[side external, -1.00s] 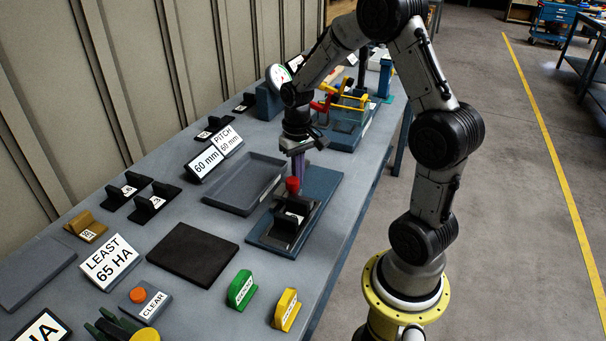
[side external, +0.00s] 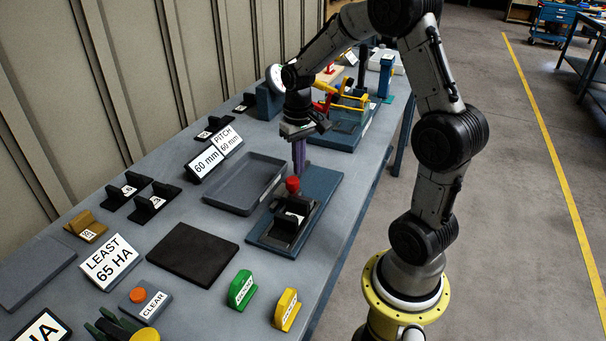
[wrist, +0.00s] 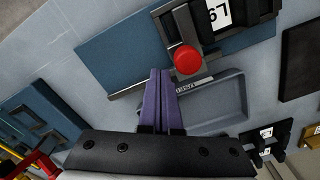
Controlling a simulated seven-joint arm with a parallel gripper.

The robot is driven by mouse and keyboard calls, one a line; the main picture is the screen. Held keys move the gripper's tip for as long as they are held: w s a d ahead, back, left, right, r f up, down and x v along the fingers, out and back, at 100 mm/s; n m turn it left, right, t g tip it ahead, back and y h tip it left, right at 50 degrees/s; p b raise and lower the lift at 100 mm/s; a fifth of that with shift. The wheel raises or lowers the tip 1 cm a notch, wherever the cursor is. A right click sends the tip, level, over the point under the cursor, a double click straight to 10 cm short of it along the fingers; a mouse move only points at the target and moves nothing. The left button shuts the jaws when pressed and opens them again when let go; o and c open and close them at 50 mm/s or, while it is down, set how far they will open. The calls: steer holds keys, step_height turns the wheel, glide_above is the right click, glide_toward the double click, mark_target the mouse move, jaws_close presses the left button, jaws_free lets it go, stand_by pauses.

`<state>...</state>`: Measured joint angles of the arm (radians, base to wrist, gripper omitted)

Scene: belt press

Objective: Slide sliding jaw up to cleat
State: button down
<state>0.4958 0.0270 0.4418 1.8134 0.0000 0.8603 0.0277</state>
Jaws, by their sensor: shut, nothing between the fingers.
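A red knob (side external: 293,184) stands on the far end of a black fixture on a blue plate (side external: 325,195). I take the part carrying the knob as the sliding jaw. A black upright piece with a white label (side external: 288,218), apparently the cleat, stands nearer the camera. The wrist view shows the red knob (wrist: 187,60) and the labelled black piece (wrist: 218,12) beyond it. My gripper (side external: 298,168) points down with purple fingers shut and empty, just behind and above the knob. In the wrist view the fingertips (wrist: 160,74) appear apart from the knob; exact clearance is unclear.
A grey tray (side external: 216,200) lies left of the blue plate, and a dark mat (side external: 158,253) nearer. Green (side external: 241,290) and yellow (side external: 286,310) labelled blocks stand in front. Another blue plate with yellow and red parts (side external: 345,103) lies behind my gripper.

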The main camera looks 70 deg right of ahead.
steer(key=shift+r, duration=2.75)
step_height(320, 180, up, 5)
steer(key=n+t, duration=0.1)
steer(key=n, duration=0.1)
glide_above(289, 182)
steer(key=s+a+r+n+t, duration=0.1)
steer(key=s+a+r+t, duration=0.1)
steer(key=s+a+r, duration=0.3)
steer(key=s+a+f+n+t, duration=0.2)
steer(key=s+a, duration=0.4)
steer(key=s, duration=0.4)
steer(key=shift+a+f+n+t, duration=0.35)
steer(key=shift+f+n, duration=0.15)
steer(key=shift+f, duration=0.1)
